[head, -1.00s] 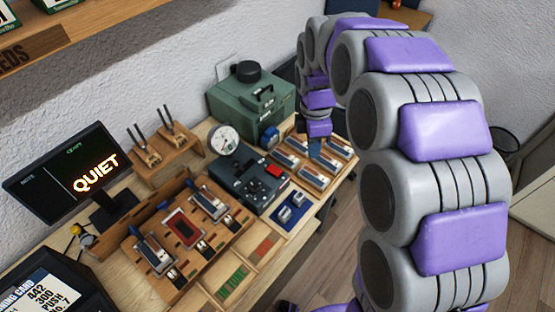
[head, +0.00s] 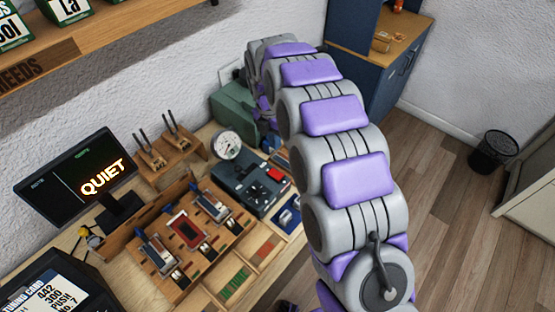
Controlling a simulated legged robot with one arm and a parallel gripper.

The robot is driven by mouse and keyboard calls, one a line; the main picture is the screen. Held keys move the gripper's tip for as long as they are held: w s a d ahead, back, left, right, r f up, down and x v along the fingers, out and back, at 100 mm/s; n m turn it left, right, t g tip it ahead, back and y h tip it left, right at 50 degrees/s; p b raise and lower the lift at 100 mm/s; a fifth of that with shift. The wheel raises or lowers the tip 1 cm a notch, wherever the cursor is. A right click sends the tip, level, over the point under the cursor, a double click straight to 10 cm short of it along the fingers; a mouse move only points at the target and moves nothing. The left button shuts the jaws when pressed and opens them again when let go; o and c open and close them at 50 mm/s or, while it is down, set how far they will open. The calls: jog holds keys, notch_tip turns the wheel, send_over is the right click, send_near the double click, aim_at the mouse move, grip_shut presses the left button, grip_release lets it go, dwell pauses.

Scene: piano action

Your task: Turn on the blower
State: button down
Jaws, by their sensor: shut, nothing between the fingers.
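A green housing (head: 232,108), which looks like the blower, stands against the wall at the back of the bench. The far end of my arm bends down at the green housing. My gripper's fingers are hidden behind the arm, and I cannot tell whether they touch anything.
A wooden rack (head: 185,240) with several metal parts fills the front bench. A monitor (head: 77,181) reading QUIET stands left. Two forks sit in a wooden stand (head: 170,153). A shelf (head: 90,58) hangs above.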

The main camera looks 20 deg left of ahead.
aim_at(279, 175)
jog(key=f, duration=0.4)
jog(key=d+f+b, duration=0.1)
jog(key=f, duration=0.3)
jog(key=f+b, duration=0.1)
jog(key=f, duration=0.4)
jog(key=shift+s+d+f, duration=0.1)
jog(key=shift+s+d, duration=0.1)
jog(key=shift+s, duration=0.1)
jog(key=shift+f, duration=0.2)
jog(key=shift+d+f, duration=0.1)
jog(key=shift+f, duration=0.05)
jog(key=shift+w+a+p, duration=0.25)
jog(key=shift+a+p, duration=0.1)
jog(key=shift+a, duration=0.5)
jog(key=shift+d+r, duration=0.1)
jog(key=shift+r, duration=0.15)
